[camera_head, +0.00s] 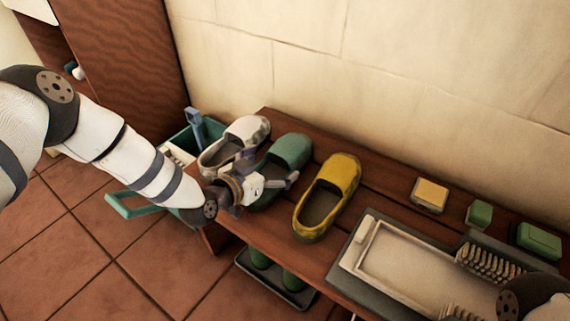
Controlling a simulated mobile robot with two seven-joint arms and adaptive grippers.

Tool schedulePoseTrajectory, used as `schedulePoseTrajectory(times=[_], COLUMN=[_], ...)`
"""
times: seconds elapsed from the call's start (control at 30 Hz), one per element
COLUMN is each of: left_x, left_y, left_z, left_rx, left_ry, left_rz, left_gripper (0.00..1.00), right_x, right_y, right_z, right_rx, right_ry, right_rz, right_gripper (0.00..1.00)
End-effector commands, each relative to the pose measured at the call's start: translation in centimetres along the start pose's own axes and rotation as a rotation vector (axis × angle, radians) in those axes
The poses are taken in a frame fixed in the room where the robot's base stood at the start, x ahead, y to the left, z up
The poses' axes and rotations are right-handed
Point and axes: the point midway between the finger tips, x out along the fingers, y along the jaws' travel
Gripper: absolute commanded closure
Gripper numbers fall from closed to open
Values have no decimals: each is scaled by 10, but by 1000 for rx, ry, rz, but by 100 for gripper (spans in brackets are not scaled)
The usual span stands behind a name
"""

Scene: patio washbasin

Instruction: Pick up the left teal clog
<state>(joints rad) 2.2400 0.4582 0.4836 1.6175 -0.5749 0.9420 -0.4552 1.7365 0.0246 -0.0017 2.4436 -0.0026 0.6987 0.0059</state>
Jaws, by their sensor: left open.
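The teal clog (291,150) stands on the wooden bench, between a white, dirt-marked clog (247,131) on its left and a yellow clog (341,176) on its right. My left gripper (276,178) is open over the teal clog's near part and hides much of its heel and opening. I cannot tell whether its fingers touch the clog. Part of my right arm shows in the bottom right corner; its gripper is not in view.
A grey tray with a pale basin (395,262) and a rack takes up the bench's right side. A yellow sponge (430,193) and green blocks (539,240) lie behind it. A teal crate (131,208) stands left of the bench. Green footwear (294,284) stands on a low tray below.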

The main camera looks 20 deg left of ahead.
Motion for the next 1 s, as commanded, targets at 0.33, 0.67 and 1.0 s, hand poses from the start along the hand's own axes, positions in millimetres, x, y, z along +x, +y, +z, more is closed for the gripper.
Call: schedulePoseTrajectory(times=[0.33,0.67,1.0], left_x=[13,13,7], left_y=[1,1,1], left_z=[1,1,-15], left_rx=[-1,-1,-1], left_ry=[-2,-3,-1], left_rz=[1,2,2], left_gripper=[10,64,64], right_x=[4,5,-1], right_y=[-1,0,0], right_z=[-1,-2,1], right_rx=[-1,-1,0], right_ry=[-7,-7,2], right_rz=[0,0,0], right_gripper=[60,60,60])
